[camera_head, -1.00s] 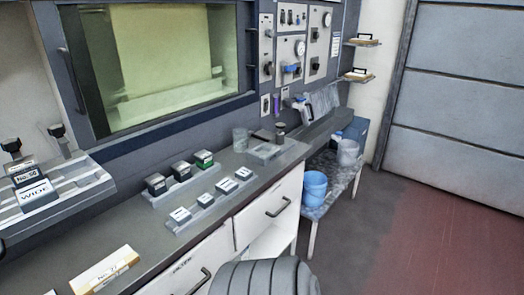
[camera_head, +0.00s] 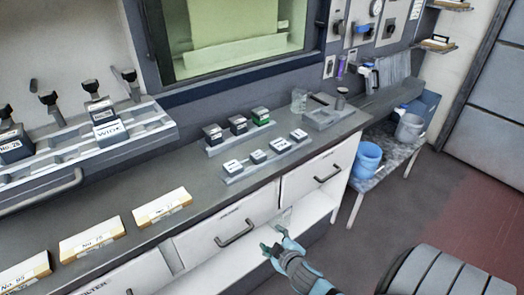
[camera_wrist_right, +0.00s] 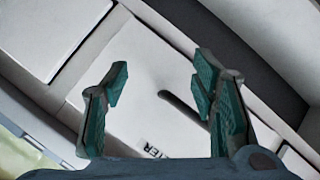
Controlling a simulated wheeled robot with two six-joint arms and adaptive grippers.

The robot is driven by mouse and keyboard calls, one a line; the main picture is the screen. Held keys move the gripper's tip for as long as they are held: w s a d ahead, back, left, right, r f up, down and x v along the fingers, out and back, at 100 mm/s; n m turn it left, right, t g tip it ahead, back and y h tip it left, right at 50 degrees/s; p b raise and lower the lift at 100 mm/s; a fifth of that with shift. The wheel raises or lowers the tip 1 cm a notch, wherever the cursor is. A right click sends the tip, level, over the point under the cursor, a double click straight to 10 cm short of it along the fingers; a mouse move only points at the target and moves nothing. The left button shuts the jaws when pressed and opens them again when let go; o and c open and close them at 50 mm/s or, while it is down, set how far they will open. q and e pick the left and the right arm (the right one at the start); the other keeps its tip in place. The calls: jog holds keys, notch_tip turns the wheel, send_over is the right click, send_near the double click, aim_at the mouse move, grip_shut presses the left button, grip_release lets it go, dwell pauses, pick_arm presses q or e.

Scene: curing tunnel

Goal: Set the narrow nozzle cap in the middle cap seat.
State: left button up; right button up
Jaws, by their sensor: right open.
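My right gripper (camera_head: 274,240) is open and empty in front of the lower cabinet, below the counter edge. In the right wrist view its two teal-padded fingers (camera_wrist_right: 160,88) stand apart with nothing between them. A stepped rack (camera_head: 85,150) at the left holds several black-topped pieces, among them a block labelled WIDE (camera_head: 108,132). Several labelled small blocks sit on a low front strip (camera_head: 236,179) on the counter. I cannot tell which is the narrow cap or the middle seat.
Labelled cream blocks (camera_head: 162,206) lie along the counter's front. A grey tray (camera_head: 325,116) and a clear beaker (camera_head: 299,100) stand at its far end. The drawer handle (camera_head: 236,234) juts out near my gripper. A blue bucket (camera_head: 367,160) stands on the low side table.

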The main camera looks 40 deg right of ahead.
jog(key=w+a+r+n+t, duration=0.1)
jog(key=w+r+t, duration=0.15)
jog(key=r, duration=0.75)
jog(key=w+a+r+n+t, duration=0.1)
jog(key=r+n+t, duration=0.15)
jog(key=r, duration=0.85)
jog(key=w+a+r+n+t, duration=0.1)
jog(key=w+r+t, duration=0.15)
jog(key=r, duration=0.75)
jog(key=a+r+n+t+y, duration=0.2)
jog(key=a+r+n+y, duration=0.85)
jog(key=n+y, duration=0.5)
jog(key=n+g+h, duration=1)
jog(key=g+h, duration=0.2)
jog(key=g, duration=0.1)
send_near(259, 155)
jog(key=shift+n+t, duration=0.25)
jog(key=shift+n, duration=0.05)
jog(key=b+x, duration=0.3)
jog(key=x, duration=0.4)
jog(key=shift+d+f, duration=0.1)
jog(key=shift+f, duration=0.25)
jog(key=shift+w+f, duration=0.25)
jog(key=shift+w, duration=0.05)
jog(key=shift+c, duration=0.4)
